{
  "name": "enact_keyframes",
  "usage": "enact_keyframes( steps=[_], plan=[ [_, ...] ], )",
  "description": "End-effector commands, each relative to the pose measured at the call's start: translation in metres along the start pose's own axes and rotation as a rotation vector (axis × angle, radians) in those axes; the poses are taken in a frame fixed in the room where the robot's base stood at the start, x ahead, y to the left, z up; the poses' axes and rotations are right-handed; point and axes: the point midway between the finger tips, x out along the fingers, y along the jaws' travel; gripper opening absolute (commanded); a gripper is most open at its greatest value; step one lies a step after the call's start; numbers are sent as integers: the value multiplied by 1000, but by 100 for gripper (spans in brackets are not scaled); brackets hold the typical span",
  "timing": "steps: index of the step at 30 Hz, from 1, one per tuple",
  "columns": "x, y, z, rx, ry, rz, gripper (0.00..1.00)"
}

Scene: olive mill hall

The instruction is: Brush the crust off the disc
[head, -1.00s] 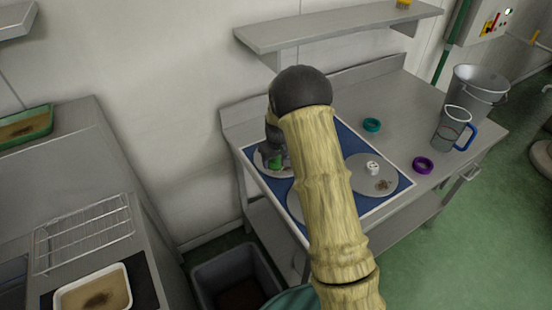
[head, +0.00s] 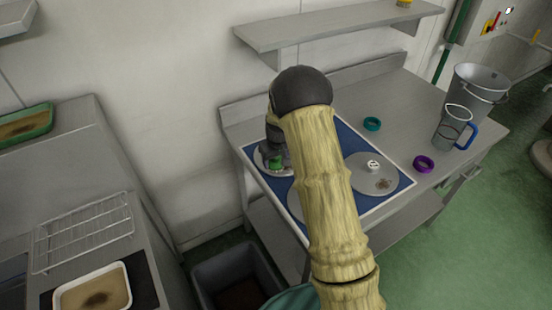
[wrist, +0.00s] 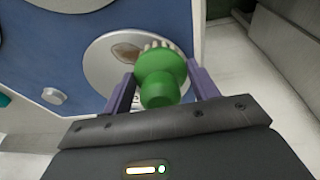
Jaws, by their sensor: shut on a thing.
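A green brush (wrist: 160,78) with pale bristles is held between the purple fingers of my gripper (wrist: 160,88), which is shut on it. Its bristle end is over a pale grey disc (wrist: 97,72) in the wrist view. A brown crust patch (wrist: 125,53) shows on that disc, left of the bristles; I cannot tell whether the bristles touch it. In the head view the brush (head: 276,166) is at the left end of the blue mat, over the left disc (head: 262,165), mostly hidden by my wrist.
The blue mat (head: 401,189) bears another disc (head: 360,183) with a brown patch and a white numbered piece (head: 373,166). A middle disc (head: 294,205) is mostly behind my arm. A teal ring (head: 372,124), purple ring (head: 424,164), jug (head: 450,130) and bucket (head: 478,90) stand right.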

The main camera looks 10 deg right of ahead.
Motion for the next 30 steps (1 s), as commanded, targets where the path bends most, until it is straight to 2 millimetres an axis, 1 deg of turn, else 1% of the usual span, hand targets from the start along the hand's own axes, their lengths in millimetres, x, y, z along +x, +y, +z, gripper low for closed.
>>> enact_keyframes(
  steps=[20,26,30],
  plan=[
    [11,0,0,0,1,0,41],
    [12,3,0,3,1,1,41],
    [12,9,3,3,0,2,41]
  ],
)
